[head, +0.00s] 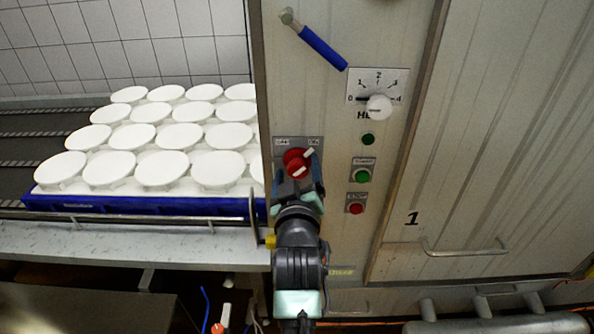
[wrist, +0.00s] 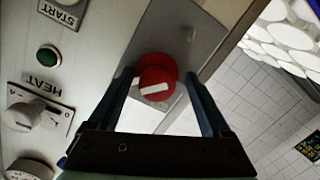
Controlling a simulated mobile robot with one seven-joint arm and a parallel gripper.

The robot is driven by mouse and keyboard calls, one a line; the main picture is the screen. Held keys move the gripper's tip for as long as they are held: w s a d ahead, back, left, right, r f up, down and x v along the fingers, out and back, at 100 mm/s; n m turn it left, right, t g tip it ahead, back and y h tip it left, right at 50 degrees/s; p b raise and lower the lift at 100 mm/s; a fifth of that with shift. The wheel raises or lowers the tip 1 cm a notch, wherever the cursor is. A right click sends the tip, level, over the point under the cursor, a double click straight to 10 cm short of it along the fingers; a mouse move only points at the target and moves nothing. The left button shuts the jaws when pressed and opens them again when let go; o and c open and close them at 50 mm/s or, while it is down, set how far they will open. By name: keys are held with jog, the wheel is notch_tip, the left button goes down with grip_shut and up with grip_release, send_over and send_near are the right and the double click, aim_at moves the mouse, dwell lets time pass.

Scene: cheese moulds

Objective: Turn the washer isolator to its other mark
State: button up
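The washer isolator is a red round knob (head: 295,158) with a white bar, on a grey plate (head: 279,153) on the machine's front panel. The plate has a mark at its upper left that looks like OFF and one at its upper right that looks like ON. The white bar slants toward the upper right mark. My gripper (head: 299,188) is in front of the knob and partly covers its lower side. In the wrist view, the red knob (wrist: 148,73) shows between my gripper's two spread fingers (wrist: 159,78), with a gap on each side.
A blue lever (head: 323,48) is above the isolator. A HEAT dial (head: 379,107), a green button (head: 362,176) and a red button (head: 356,209) are to its right. A blue tray (head: 110,205) of white moulds stands at the left. A door handle (head: 463,252) is at the right.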

jog(key=shift+s, duration=0.1)
jog(key=s+r+b, duration=0.1)
jog(key=s+b, duration=0.2)
jog(key=s, duration=0.9)
jog(key=shift+s+r+b, duration=0.15)
jog(key=shift+s+b, duration=0.2)
notch_tip(320, 180, up, 19)
jog(key=s+m+t, duration=0.1)
jog(key=m+t, duration=0.1)
jog(key=t, duration=0.3)
jog(key=s+r+m+t, duration=0.1)
jog(key=s+r+t, duration=0.1)
jog(key=s+r, duration=0.3)
jog(key=s+r+m+t, duration=0.2)
jog(key=s+r, duration=0.3)
jog(key=r, duration=0.9)
jog(key=shift+s+t, duration=0.3)
jog(key=shift+t, duration=0.5)
jog(key=shift+d+f, duration=0.1)
jog(key=shift+f, duration=0.05)
